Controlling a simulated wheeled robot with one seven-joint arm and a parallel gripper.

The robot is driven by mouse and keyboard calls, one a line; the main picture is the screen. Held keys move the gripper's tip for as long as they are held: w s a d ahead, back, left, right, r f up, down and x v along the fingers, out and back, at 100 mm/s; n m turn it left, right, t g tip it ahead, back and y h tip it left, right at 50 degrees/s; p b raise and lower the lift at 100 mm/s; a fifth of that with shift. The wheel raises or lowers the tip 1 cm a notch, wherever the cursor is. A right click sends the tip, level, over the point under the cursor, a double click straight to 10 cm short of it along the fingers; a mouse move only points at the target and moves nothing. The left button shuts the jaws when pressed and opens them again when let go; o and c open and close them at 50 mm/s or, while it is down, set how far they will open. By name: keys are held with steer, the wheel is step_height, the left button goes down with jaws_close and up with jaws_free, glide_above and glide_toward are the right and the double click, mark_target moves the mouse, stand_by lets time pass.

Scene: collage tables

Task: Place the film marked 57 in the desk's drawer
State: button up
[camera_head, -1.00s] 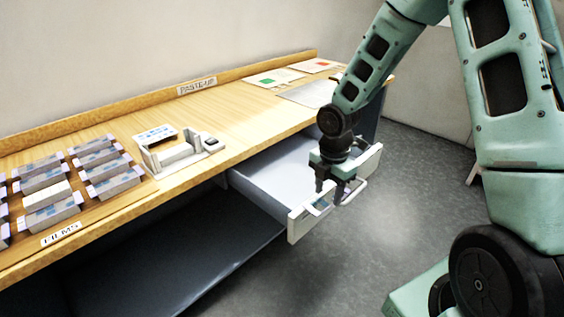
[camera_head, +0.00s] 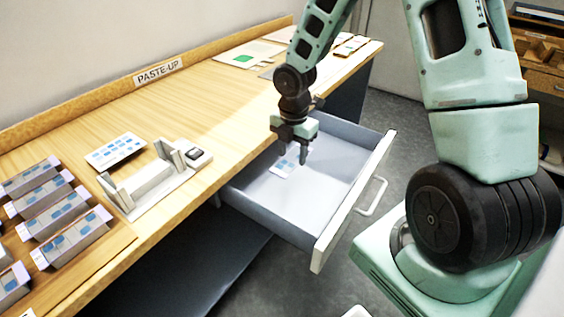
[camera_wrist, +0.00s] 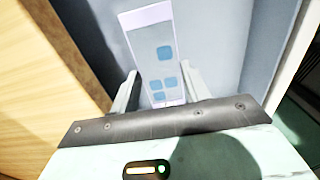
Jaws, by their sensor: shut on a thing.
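My gripper (camera_head: 291,155) is over the inside of the desk's open drawer (camera_head: 323,225), pointing down. It is shut on a film (camera_wrist: 150,50), a pale, clear strip with blue squares and a lilac end band. In the wrist view the film stands out between the two fingers, with the drawer's grey interior behind it. In the head view the film (camera_head: 283,169) shows just below the fingers; I cannot tell whether it touches the drawer floor. No number is legible on it. The drawer otherwise looks empty.
Several film blocks (camera_head: 52,213) stand on the desk (camera_head: 215,105) at the left. A "PASTE-UP" label (camera_head: 158,72) is on the back ledge. Sheets lie at the far end.

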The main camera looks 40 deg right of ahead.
mark_target(292, 183)
step_height(292, 183, down, 9)
steer(key=shift+r+b, duration=0.1)
steer(key=shift+b, duration=0.75)
steer(key=o, duration=0.9)
steer(key=shift+o, duration=0.2)
